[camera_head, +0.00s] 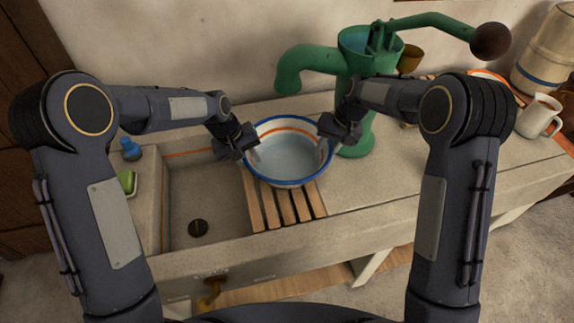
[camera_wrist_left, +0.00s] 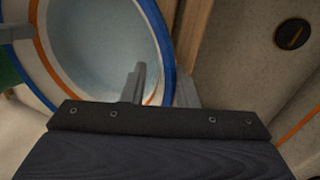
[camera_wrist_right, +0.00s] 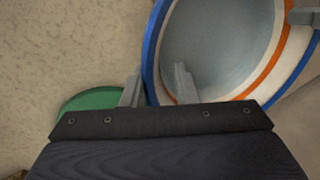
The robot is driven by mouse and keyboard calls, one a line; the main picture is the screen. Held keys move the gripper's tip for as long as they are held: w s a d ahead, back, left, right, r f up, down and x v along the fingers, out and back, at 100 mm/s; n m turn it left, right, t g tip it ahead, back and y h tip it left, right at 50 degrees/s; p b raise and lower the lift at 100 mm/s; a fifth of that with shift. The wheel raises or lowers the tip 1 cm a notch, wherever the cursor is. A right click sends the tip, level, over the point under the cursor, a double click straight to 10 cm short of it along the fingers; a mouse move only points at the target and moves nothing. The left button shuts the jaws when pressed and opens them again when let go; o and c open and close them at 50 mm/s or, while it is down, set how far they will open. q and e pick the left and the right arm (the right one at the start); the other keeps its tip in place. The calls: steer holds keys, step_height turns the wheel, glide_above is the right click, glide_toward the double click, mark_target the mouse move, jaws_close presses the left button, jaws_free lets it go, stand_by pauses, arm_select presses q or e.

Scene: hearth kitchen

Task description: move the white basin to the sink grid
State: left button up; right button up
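The white basin (camera_head: 290,162) has a blue rim and an orange band inside. It is upright over the back part of the wooden slatted sink grid (camera_head: 272,208); I cannot tell whether its base rests on it. My left gripper (camera_head: 254,150) is at the basin's left rim, one finger inside and one outside; the left wrist view shows the rim between spread fingers (camera_wrist_left: 162,88). My right gripper (camera_head: 329,143) is at the right rim in the same way, with gaps beside the rim in the right wrist view (camera_wrist_right: 158,88). The basin's underside is hidden.
The stone sink (camera_head: 215,190) is open left of the grid. A green hand pump (camera_head: 352,80) stands just behind and right of the basin. A white mug (camera_head: 540,117) is far right. A blue bottle (camera_head: 130,149) and green sponge (camera_head: 127,182) lie at left. Counter right of the grid is clear.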

arm_select(q)
steer(key=shift+o, duration=0.3)
steer(key=shift+a, duration=0.15)
arm_select(e)
steer(key=shift+o, duration=0.4)
steer(key=shift+d, duration=0.15)
arm_select(q)
steer(key=shift+a+r, duration=0.1)
steer(key=shift+r, duration=0.25)
arm_select(e)
steer(key=shift+d, duration=0.1)
steer(key=shift+r, duration=0.3)
arm_select(q)
steer(key=v, duration=1.1)
arm_select(e)
steer(key=v, duration=0.7)
steer(key=shift+f, duration=0.1)
